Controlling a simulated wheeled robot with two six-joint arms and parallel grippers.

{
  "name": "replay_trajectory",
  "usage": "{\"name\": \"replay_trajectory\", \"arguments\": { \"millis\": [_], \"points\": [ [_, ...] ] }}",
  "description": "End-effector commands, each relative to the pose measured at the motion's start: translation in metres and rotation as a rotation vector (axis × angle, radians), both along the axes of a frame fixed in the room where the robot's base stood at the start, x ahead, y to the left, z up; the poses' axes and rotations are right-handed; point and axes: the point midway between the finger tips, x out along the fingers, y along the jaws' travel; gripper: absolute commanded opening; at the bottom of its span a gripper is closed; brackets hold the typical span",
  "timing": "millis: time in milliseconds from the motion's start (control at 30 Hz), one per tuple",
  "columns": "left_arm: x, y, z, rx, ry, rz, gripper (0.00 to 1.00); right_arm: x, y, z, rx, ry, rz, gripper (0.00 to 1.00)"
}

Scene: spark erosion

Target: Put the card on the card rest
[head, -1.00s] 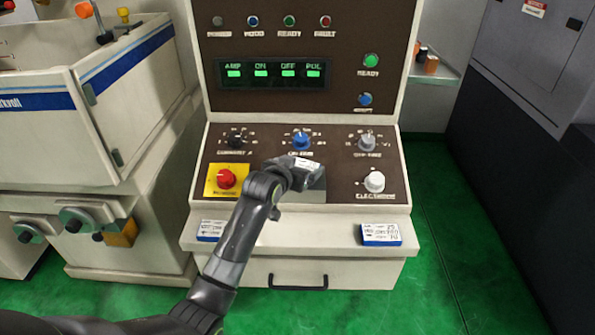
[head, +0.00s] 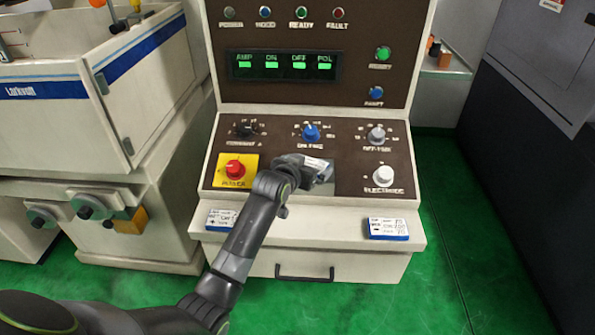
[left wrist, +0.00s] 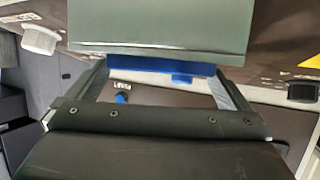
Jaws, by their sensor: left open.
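My left gripper (head: 314,170) is over the middle of the sloping control panel, with its jaws open. At its fingertips is a small white piece with faint marks (head: 315,163), apparently the card. A grey plate (head: 322,187), apparently the card rest, shows just below it and is partly hidden by the gripper. In the left wrist view a grey-green plate (left wrist: 155,30) fills the top, with a blue strip (left wrist: 165,66) along its edge between the two fingers. I cannot tell whether the card touches the rest. My right gripper is not in view.
Blue-and-white cards lie on the ledge, one at the left (head: 221,219) partly behind my arm, one at the right (head: 388,228). Around the gripper stand a red knob (head: 235,168), a blue knob (head: 310,132) and a white knob (head: 384,175).

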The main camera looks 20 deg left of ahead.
Motion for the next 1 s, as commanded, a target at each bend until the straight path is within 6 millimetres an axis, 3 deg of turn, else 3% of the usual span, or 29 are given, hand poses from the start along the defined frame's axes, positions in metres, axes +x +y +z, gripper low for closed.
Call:
{"name": "replay_trajectory", "arguments": {
  "millis": [700,1000],
  "points": [
    [-0.089,0.011,0.035,0.0,-0.001,0.001,1.0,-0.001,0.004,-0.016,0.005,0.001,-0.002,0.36],
    [-0.107,0.013,0.043,0.0,0.001,0.0,1.0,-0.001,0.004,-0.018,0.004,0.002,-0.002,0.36]
  ]
}}
